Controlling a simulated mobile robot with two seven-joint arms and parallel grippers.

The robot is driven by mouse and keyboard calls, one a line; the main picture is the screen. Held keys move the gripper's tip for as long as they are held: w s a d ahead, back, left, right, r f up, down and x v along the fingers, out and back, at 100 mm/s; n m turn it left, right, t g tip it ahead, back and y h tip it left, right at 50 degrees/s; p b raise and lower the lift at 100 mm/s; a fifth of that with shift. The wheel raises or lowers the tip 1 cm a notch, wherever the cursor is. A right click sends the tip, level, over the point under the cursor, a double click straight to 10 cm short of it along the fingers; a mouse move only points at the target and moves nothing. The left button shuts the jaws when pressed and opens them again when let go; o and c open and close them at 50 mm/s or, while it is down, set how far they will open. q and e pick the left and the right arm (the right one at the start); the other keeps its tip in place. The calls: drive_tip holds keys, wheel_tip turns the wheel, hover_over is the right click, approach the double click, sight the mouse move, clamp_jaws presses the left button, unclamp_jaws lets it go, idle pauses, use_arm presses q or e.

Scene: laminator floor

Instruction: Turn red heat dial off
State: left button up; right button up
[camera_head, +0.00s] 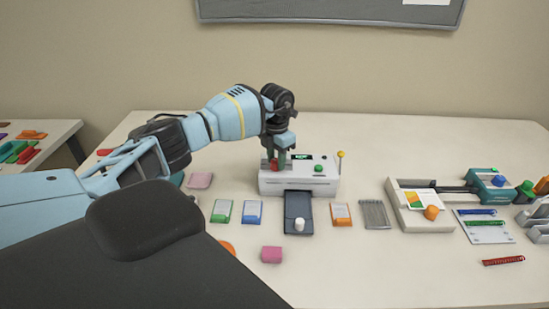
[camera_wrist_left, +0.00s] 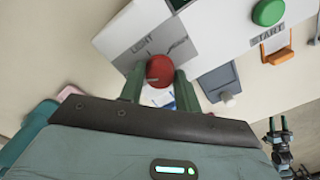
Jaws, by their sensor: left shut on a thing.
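The red heat dial (camera_head: 274,164) is on the top left of a white laminator (camera_head: 300,183). My left gripper (camera_head: 279,157) points down at the dial, with its fingers at the dial's sides. In the left wrist view, the red dial (camera_wrist_left: 160,70) sits between the two green fingers of my left gripper (camera_wrist_left: 159,80), which is shut on it. Grey label areas with lettering lie next to the dial on the white top. The dial's pointer mark cannot be made out.
A green button (camera_head: 318,168) and a yellow-tipped lever (camera_head: 341,155) are on the laminator's right. A dark tray (camera_head: 298,213) with a white knob is in front. Colored cards, a pink block (camera_head: 271,254) and a white-and-teal device (camera_head: 420,205) lie around on the table.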

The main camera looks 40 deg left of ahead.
sight(276, 161)
use_arm(q)
drive_tip(key=shift+n, duration=0.3)
idle(0.4)
drive_tip(key=o, duration=1)
drive_tip(key=shift+c, duration=0.2)
drive_tip(key=shift+r, duration=0.1)
wheel_tip(276, 161, up, 8)
drive_tip(key=shift+f, duration=0.2)
drive_tip(key=shift+f, duration=0.1)
